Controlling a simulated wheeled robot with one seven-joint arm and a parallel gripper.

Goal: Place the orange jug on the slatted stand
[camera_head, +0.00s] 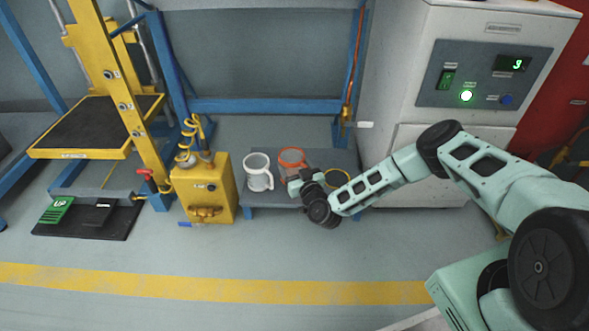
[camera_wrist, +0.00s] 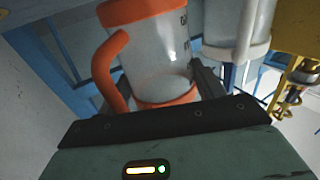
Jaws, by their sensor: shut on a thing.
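The orange jug (camera_head: 291,158) is a clear vessel with an orange rim, base and handle. It looks upright above or on a low grey stand (camera_head: 268,199) with short blue legs; I cannot tell whether it touches. Slats cannot be made out on this stand. My gripper (camera_head: 299,182) is shut on the jug from the front right and hides its lower part in the head view. In the wrist view the jug (camera_wrist: 150,50) fills the space between the fingers, its orange handle to the left.
A white-trimmed jug (camera_head: 258,175) stands close left of the orange one. A yellow ring (camera_head: 337,178) lies to the right. A yellow box (camera_head: 204,190) with a coiled hose stands left of the stand, and a grey control cabinet (camera_head: 410,130) right. Blue frame bars run behind.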

